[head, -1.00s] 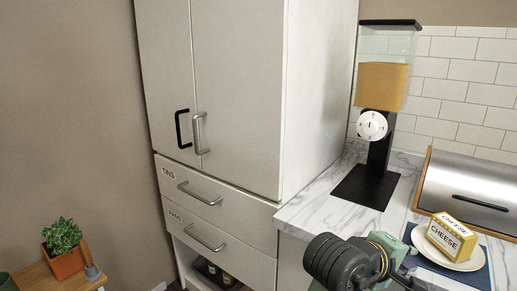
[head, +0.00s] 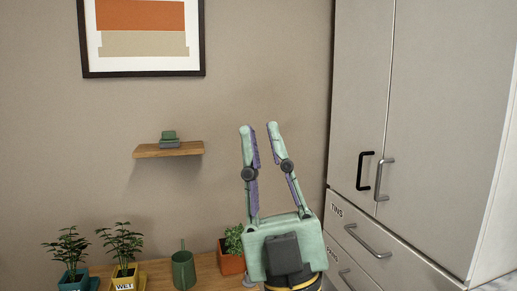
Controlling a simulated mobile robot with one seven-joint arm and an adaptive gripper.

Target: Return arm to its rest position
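My gripper (head: 258,128) stands upright in the middle of the head view, its two long green and purple fingers pointing up and spread apart. Nothing is between the fingers. Its green palm housing hides part of the wooden bench and partly covers the terracotta pot behind it. The gripper is left of the tall cabinet (head: 450,120), apart from its doors and handles as seen here.
Low wooden bench (head: 210,272) carries a terracotta pot plant (head: 231,262), a green watering can (head: 183,270), a yellow pot marked WET (head: 124,280) and a teal pot (head: 70,278). A wall shelf (head: 168,150) and framed picture (head: 143,72) are left. Cabinet drawers (head: 350,228) look shut.

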